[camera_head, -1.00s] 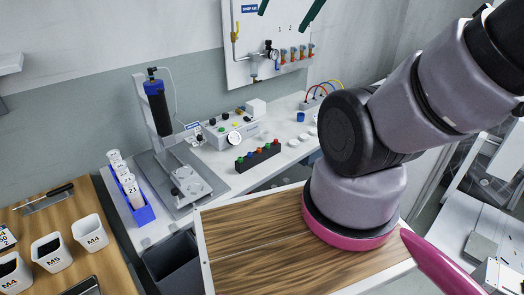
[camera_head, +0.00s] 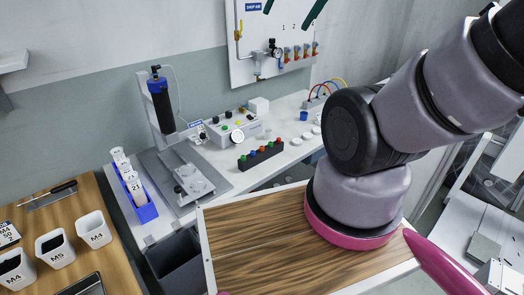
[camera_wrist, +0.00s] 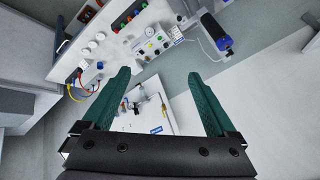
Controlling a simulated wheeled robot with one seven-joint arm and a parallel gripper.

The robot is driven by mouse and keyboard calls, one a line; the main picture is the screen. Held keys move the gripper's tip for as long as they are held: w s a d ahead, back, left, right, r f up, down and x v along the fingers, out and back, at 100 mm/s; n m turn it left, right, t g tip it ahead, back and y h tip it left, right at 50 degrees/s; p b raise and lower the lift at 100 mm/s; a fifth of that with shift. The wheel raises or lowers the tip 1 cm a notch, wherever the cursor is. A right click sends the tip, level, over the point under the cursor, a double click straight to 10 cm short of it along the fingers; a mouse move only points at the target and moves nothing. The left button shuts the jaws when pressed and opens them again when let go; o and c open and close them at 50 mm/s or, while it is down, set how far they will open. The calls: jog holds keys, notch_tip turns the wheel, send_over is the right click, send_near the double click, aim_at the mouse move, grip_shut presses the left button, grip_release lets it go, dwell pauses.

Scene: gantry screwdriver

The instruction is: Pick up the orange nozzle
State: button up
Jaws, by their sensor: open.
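My gripper (camera_head: 286,16) shows at the top of the head view as two green fingers, apart and in front of the wall panel. In the wrist view my gripper (camera_wrist: 160,74) is open, with nothing between its fingertips. The wall panel (camera_wrist: 165,122) shows beyond them. On this panel (camera_head: 245,65), a row of small orange-and-blue fittings (camera_head: 298,52) hangs below the fingers in the head view. A black rack (camera_head: 246,164) on the bench holds small coloured tops. I cannot tell for certain which piece is the orange nozzle.
A grey control box (camera_head: 222,141) and a dark blue cylinder on a stand (camera_head: 162,103) are on the bench. A blue rack of tubes (camera_head: 146,212) stands at left. White bins (camera_head: 94,232) sit on the wooden table. My arm covers the right side.

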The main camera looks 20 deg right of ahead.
jog(key=shift+w, duration=0.2)
jog(key=c, duration=0.3)
jog(key=n+g+h, duration=0.1)
jog(key=g+h, duration=0.2)
send_over(262, 147)
jog(key=s, duration=0.3)
notch_tip(262, 147, down, 46)
jog(key=shift+c, duration=0.2)
jog(key=shift+w+a+x, duration=0.1)
jog(key=shift+w+x, duration=0.1)
jog(key=shift+x, duration=1.2)
jog(key=shift+w+a+x, duration=0.15)
jog(key=shift+x, duration=1.2)
